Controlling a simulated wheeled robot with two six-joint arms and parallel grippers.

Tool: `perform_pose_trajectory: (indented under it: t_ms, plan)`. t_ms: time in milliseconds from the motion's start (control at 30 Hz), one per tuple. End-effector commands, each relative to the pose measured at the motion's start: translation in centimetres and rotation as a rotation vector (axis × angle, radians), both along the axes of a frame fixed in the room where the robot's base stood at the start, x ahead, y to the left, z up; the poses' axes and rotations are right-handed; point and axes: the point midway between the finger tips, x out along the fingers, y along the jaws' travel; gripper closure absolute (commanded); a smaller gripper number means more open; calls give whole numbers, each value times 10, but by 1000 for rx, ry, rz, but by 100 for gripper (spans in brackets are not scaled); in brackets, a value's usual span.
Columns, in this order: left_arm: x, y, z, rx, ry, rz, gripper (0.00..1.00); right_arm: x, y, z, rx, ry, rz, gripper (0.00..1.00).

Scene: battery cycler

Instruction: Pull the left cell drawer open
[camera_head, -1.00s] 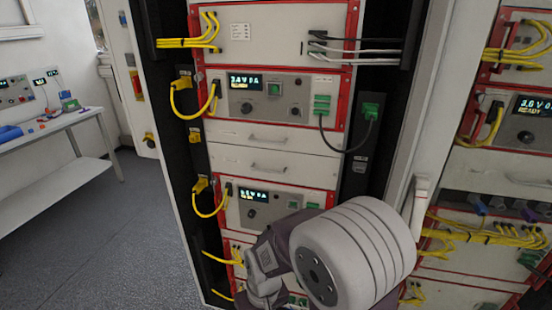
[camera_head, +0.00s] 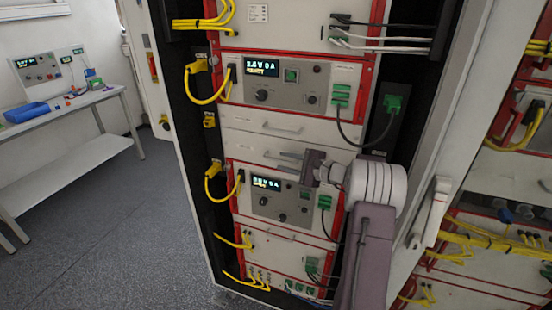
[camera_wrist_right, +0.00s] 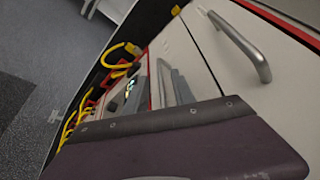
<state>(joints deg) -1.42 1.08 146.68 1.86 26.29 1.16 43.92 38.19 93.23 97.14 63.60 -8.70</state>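The left rack has two pale drawer fronts between its instrument panels. The upper drawer (camera_head: 245,116) has a bar handle (camera_head: 282,128), and the lower drawer (camera_head: 243,146) lies right below it. Both look flush with the rack. My right gripper (camera_head: 286,162) is at the lower drawer's front, with its two grey fingers apart and pointing left. The lower handle is largely hidden by the fingers; I cannot tell whether they are around it. In the right wrist view a bar handle (camera_wrist_right: 245,48) stands clear of the fingers (camera_wrist_right: 172,84). My left gripper is not in view.
A panel with a lit display (camera_head: 272,200) sits below the drawers. Yellow cables (camera_head: 213,185) loop at the rack's left, and a black cable with a green plug (camera_head: 391,104) hangs at the right. A bench (camera_head: 50,120) stands far left, with open floor before it.

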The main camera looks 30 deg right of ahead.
Motion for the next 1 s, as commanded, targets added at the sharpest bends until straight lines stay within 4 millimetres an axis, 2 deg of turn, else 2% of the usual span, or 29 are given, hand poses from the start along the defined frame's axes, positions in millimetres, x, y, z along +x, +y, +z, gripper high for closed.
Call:
perform_pose_trajectory:
  t_ms: [100, 200, 533, 567, 667, 1000]
  plan:
    - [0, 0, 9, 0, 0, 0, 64, 21, 10, -3, 0, 2, 3, 69]
    - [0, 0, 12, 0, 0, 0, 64, 33, 13, -6, -1, 1, 1, 69]
    - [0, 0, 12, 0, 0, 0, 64, 41, 16, -10, -2, 2, 0, 69]
    - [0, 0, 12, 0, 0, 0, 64, 41, 16, -10, -2, 2, 0, 72]
    - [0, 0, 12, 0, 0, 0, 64, 41, 16, -10, -2, 2, 0, 100]
    - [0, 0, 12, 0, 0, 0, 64, 41, 16, -10, -2, 2, 0, 100]
